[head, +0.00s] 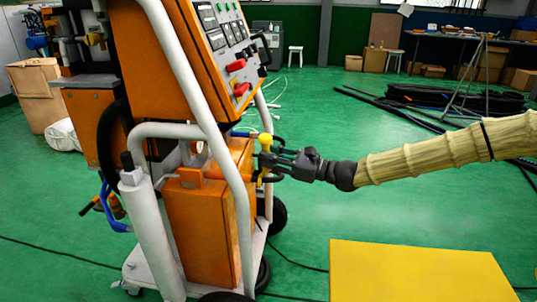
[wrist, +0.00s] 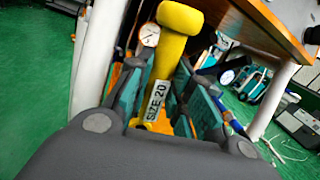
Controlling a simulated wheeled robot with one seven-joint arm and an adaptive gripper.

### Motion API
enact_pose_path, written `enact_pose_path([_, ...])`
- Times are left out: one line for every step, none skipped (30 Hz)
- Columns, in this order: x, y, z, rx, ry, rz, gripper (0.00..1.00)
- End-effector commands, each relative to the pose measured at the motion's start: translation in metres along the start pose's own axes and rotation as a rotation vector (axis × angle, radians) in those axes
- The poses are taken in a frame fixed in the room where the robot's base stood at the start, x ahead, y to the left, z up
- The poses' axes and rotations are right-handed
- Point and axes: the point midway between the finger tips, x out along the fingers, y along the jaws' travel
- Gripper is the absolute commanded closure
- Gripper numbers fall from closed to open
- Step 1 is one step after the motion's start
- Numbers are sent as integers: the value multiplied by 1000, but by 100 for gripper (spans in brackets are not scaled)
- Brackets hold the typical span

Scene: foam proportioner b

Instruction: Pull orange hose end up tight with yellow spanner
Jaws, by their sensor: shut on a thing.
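My gripper (head: 270,161) is at the right side of the orange machine, below its control panel. It is shut on the yellow spanner (head: 265,143), whose thick rounded end stands up above the fingers. In the wrist view the spanner (wrist: 176,48) lies between my two fingers (wrist: 165,98), with a white "SIZE 20" label (wrist: 156,99) on its shank. Its far end is hidden low between the fingers. I cannot single out the orange hose end against the orange machine parts, nor tell whether the spanner is on it.
The orange machine (head: 203,235) has white tube rails (head: 236,195) close to my gripper on the left. A round gauge (wrist: 149,35) shows beside the spanner. A yellow mat (head: 418,275) lies on the green floor. Black hoses (head: 440,97) lie at the back right.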

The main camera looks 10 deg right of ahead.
Motion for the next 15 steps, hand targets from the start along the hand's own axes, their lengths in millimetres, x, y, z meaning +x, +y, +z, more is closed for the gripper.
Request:
enact_pose_path([-2, -1, 1, 0, -2, -4, 100])
enact_pose_path([-2, -2, 1, 0, -3, -5, 100])
enact_pose_path([-3, -2, 1, 0, -3, -6, 100])
enact_pose_path([-4, -2, 1, -1, -2, -7, 100])
enact_pose_path([-4, -2, 1, -1, -2, -8, 100])
enact_pose_path([-5, -2, 1, -1, -2, -8, 100])
enact_pose_path([-5, -3, 1, -1, -2, -9, 100])
enact_pose_path([-5, -3, 1, -1, -2, -9, 100])
enact_pose_path([-5, -3, 1, -1, -2, -9, 100])
enact_pose_path([-5, -3, 2, -1, -2, -9, 100])
enact_pose_path([-5, -3, 2, -1, -2, -9, 100])
enact_pose_path([-5, -3, 3, 0, -3, -9, 100])
enact_pose_path([-5, -3, 4, 0, -4, -9, 100])
enact_pose_path([-4, -2, 4, -1, -4, -8, 100])
enact_pose_path([-2, -1, 2, -1, -3, -7, 100])
